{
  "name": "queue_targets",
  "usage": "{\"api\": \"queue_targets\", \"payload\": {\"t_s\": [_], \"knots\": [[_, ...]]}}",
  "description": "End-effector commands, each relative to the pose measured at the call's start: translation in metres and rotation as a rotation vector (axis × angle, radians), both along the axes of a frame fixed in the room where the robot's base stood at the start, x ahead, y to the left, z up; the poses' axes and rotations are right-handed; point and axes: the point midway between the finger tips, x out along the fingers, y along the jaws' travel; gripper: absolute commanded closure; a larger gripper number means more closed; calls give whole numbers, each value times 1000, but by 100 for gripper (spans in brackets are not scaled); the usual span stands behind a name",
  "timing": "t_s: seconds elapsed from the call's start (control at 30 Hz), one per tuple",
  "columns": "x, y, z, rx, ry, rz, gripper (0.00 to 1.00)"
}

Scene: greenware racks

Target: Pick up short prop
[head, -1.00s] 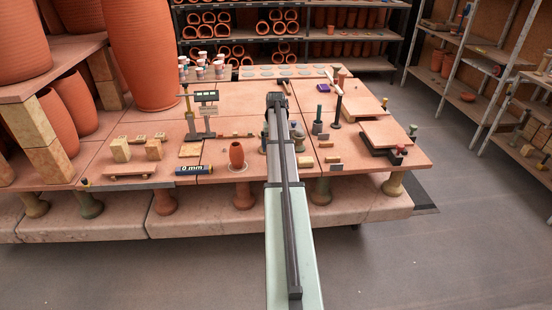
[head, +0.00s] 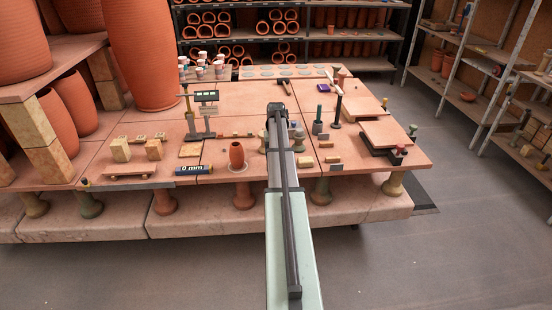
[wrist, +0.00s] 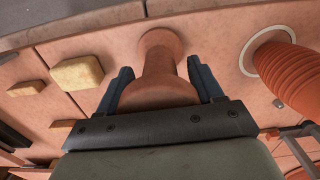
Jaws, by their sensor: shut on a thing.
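In the wrist view the short prop (wrist: 160,62) is a brownish-pink, spool-shaped piece with a narrow waist and a flared far end. My gripper (wrist: 159,69) is shut on it, with one dark blue finger on each side. I cannot tell whether the prop's far end touches the slab. In the head view my arm hides the prop and the fingers; the end of my arm (head: 277,108) is over the middle of the table.
A ribbed terracotta vase (wrist: 290,72) stands on a white ring beside the prop; it also shows in the head view (head: 237,155). A yellowish block (wrist: 76,73) lies on the other side. Taller dark props (head: 318,122) stand right of my arm. The front right slab has free room.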

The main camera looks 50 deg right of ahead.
Motion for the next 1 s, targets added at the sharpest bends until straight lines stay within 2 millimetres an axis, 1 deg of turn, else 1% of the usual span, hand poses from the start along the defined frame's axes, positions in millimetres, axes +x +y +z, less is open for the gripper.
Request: {"api": "queue_targets", "payload": {"t_s": [0.03, 0.3, 0.53, 0.67, 0.77, 1.0], "knots": [[0, 0, 0, 0, 0, 0, 51], [0, 0, 0, 0, 0, 0, 77], [0, 0, 1, 0, 0, 0, 77], [0, 0, 8, -1, -1, 0, 77], [1, 0, 21, -2, -2, 0, 78], [1, -1, 62, -1, -1, 0, 78]]}}
